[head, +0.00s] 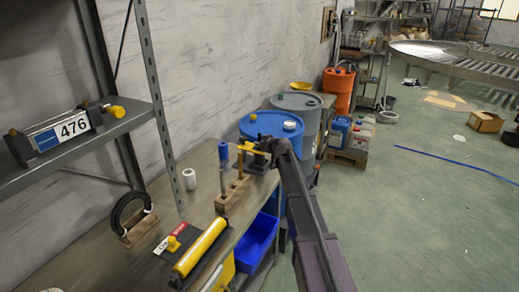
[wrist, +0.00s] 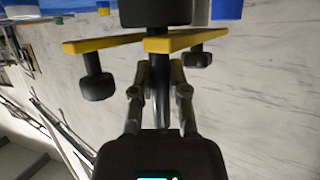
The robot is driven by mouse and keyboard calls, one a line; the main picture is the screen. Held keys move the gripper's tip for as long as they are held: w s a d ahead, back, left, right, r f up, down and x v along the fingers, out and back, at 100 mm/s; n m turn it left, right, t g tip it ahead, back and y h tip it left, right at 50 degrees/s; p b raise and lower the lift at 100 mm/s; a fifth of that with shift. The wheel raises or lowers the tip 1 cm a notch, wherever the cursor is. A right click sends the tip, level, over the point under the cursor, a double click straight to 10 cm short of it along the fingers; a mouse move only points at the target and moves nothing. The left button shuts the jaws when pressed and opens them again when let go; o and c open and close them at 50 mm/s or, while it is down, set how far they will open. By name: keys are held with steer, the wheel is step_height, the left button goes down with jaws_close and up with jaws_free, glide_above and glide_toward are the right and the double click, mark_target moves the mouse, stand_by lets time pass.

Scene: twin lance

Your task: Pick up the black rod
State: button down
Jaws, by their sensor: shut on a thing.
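My gripper (wrist: 160,90) is shut on the black rod (wrist: 160,102), which shows between its two fingers in the wrist view. A yellow crossbar (wrist: 157,44) with black knobs lies across just beyond the fingertips. A thick black cylinder (wrist: 155,12) shows at the top edge, and I cannot tell if it is one piece with the rod. In the head view my gripper (head: 262,147) is over the bench beside a yellow piece (head: 247,148). Below is a wooden stand (head: 228,198) with a blue-topped post (head: 223,152). The rod is hard to make out there.
The bench (head: 195,198) also carries a white roll (head: 189,179), a black ring on a wooden holder (head: 128,228) and a yellow cylinder (head: 201,247). A metal shelf (head: 92,142) stands at left. Blue (head: 262,128) and grey (head: 300,112) drums stand behind. Open floor lies right.

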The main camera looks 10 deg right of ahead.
steer(key=shift+r, duration=0.15)
step_height(320, 180, up, 18)
steer(key=p, duration=1.8)
steer(key=shift+f, duration=0.3)
